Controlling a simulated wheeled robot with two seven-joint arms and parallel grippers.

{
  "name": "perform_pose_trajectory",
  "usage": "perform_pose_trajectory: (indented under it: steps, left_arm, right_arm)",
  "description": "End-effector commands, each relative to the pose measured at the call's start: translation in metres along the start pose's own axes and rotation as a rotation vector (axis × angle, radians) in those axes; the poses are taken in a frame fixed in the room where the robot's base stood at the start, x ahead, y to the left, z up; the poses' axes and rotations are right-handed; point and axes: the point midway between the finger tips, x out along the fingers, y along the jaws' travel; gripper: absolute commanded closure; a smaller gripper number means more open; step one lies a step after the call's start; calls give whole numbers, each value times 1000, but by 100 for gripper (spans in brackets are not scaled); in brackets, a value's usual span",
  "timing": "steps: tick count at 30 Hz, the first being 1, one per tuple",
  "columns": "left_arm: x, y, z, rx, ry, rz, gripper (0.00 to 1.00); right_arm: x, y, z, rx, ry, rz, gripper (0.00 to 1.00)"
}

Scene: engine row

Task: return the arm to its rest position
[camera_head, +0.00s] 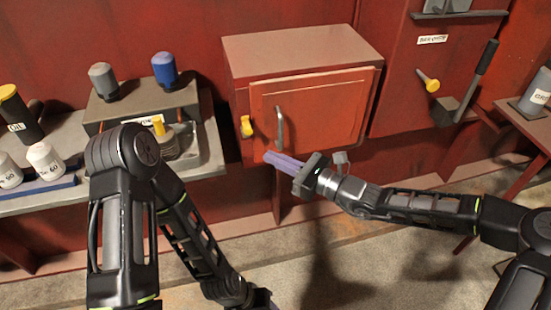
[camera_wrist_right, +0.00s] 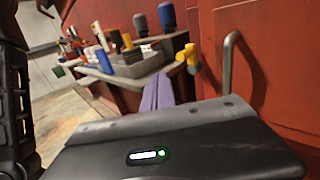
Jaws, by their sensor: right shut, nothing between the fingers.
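My right gripper (camera_head: 270,158) reaches in from the right, below the front of the red cabinet (camera_head: 300,50). Its purple fingers are shut with nothing between them. The fingers also show in the right wrist view (camera_wrist_right: 157,92). They are near the lower end of the grey door handle (camera_head: 280,128), which also shows in the wrist view (camera_wrist_right: 229,62); whether they touch is unclear. The cabinet's red door (camera_head: 325,110) looks closed or nearly so. My left arm is folded at the left, and its gripper is out of view.
A yellow knob (camera_head: 246,127) sits left of the door. The left workbench (camera_head: 80,195) holds bottles and a tray. At right are a yellow-headed peg (camera_head: 431,84), a wall lever (camera_head: 483,70) and a side table (camera_head: 530,122). Floor below the cabinet is open.

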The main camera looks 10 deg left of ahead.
Motion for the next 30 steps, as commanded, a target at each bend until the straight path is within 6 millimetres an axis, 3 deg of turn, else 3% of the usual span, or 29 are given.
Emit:
perform_pose_trajectory:
  steps: [9, 14, 17, 22, 27, 30]
  left_arm:
    - [0, 0, 0, 0, 0, 0, 57]
    - [0, 0, 0, 0, 0, 0, 57]
    - [0, 0, 0, 0, 0, 0, 57]
    - [-2, 1, 0, 0, 0, 0, 57]
    - [-5, 2, 0, 0, -1, 0, 57]
    - [-8, 3, 0, 0, -1, 0, 57]
  right_arm:
    - [0, 0, -3, -4, 12, 0, 100]
    - [-2, 19, -33, -109, 120, 58, 100]
    - [-15, 41, -75, -216, 237, 128, 100]
    - [-61, 97, -173, -498, 503, 335, 100]
    - [-149, 150, -267, -948, 746, 658, 100]
    - [-198, 167, -293, -1224, 795, 843, 100]
